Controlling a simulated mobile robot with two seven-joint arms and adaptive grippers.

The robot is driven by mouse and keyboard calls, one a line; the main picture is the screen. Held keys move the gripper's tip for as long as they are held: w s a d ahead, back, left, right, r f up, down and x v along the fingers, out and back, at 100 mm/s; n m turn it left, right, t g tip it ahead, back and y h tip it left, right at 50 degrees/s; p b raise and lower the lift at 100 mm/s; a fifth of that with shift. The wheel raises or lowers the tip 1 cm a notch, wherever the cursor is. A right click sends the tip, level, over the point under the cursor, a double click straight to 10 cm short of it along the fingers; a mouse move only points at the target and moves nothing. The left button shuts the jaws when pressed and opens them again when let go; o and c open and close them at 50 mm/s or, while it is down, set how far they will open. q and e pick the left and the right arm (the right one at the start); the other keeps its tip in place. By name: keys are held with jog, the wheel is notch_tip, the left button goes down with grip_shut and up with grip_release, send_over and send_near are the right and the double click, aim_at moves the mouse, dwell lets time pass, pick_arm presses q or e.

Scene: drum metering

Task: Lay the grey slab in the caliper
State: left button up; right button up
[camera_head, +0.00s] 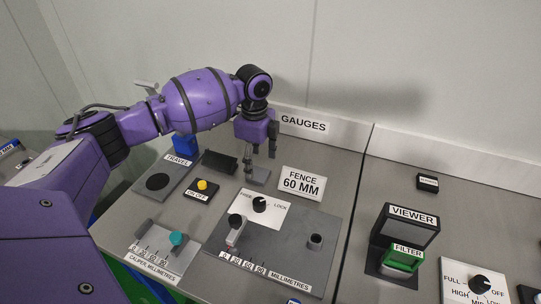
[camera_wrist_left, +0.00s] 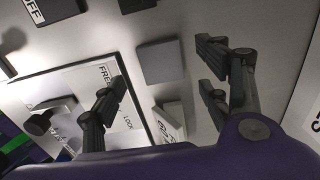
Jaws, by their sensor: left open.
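The grey slab (camera_head: 258,177) lies flat on the bench behind the free/lock plate, left of the fence sign. It also shows as a plain grey square in the left wrist view (camera_wrist_left: 162,62). My left gripper (camera_head: 261,160) is open and points down just over the slab, its fingers parted. In the left wrist view the slab lies between the finger sides, with nothing seen held. The caliper (camera_head: 150,250) is at the front left of the bench, with a millimetre scale and a teal knob (camera_head: 177,239). My right gripper is not in view.
The "FENCE 60 MM" sign (camera_head: 301,183) stands close right of the slab. A grey plate with a free/lock dial (camera_head: 260,205) and millimetre scale lies in front. The travel pad (camera_head: 158,182) and yellow button (camera_head: 202,185) are left. The viewer (camera_head: 405,232) is right.

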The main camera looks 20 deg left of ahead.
aim_at(258, 174)
pick_arm(q)
notch_tip(258, 174, down, 4)
jog(key=shift+f, duration=0.1)
jog(key=c, duration=1.4)
jog(key=shift+o, duration=0.2)
